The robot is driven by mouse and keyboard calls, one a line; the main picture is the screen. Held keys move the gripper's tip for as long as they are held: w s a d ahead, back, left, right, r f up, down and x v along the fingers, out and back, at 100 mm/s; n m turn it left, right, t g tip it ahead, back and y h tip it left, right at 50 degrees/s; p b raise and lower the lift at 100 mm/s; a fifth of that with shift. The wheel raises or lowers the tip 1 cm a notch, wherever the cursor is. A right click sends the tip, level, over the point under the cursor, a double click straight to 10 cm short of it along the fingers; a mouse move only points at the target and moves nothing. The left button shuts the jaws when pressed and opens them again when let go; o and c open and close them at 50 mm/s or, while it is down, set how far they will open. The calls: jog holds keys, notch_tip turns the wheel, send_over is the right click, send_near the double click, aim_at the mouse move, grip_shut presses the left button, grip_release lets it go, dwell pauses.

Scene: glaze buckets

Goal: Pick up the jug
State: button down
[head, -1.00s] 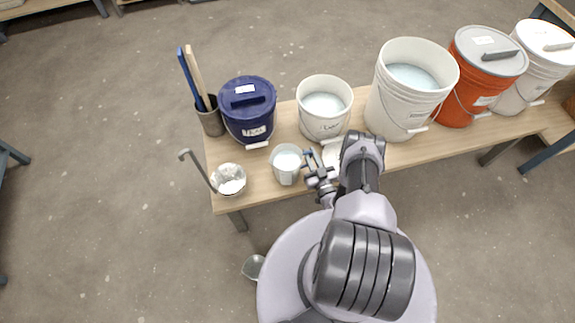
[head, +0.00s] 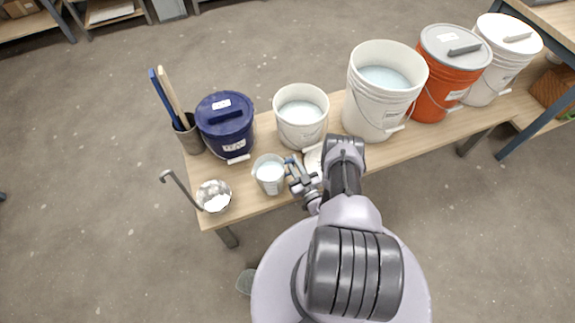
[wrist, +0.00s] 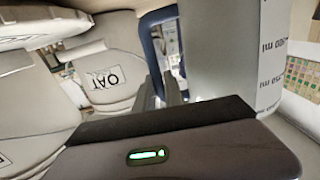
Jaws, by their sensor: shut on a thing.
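The jug (head: 269,175) is a pale, whitish measuring jug with light liquid inside. It stands upright near the front edge of the bench, and I cannot tell any gap beneath it. Its blue handle is on the right, facing my gripper (head: 292,168). In the wrist view the jug's wall with ml markings (wrist: 271,60) fills the right side, and the blue handle (wrist: 147,48) is at the middle top. My gripper is shut on the handle, with its fingers partly hidden by the handle and the wrist housing.
On the bench (head: 258,202) a steel ladle bowl (head: 213,197) is left of the jug. A navy lidded bucket (head: 225,125) and an open white bucket (head: 300,130) stand behind. A larger white bucket (head: 378,105) and orange bucket (head: 441,88) are rightward. A pale item (head: 312,158) is partly hidden.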

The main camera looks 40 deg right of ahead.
aim_at(293, 160)
notch_tip(293, 160, up, 3)
jog(key=shift+r+p, duration=0.15)
jog(key=shift+p, duration=0.6)
jog(key=s+d+p, duration=0.1)
jog(key=s+d, duration=0.1)
jog(key=s, duration=0.5)
jog(key=s+d+r+p, duration=0.1)
jog(key=s+d, duration=0.2)
jog(key=s, duration=0.5)
jog(key=shift+d, duration=0.35)
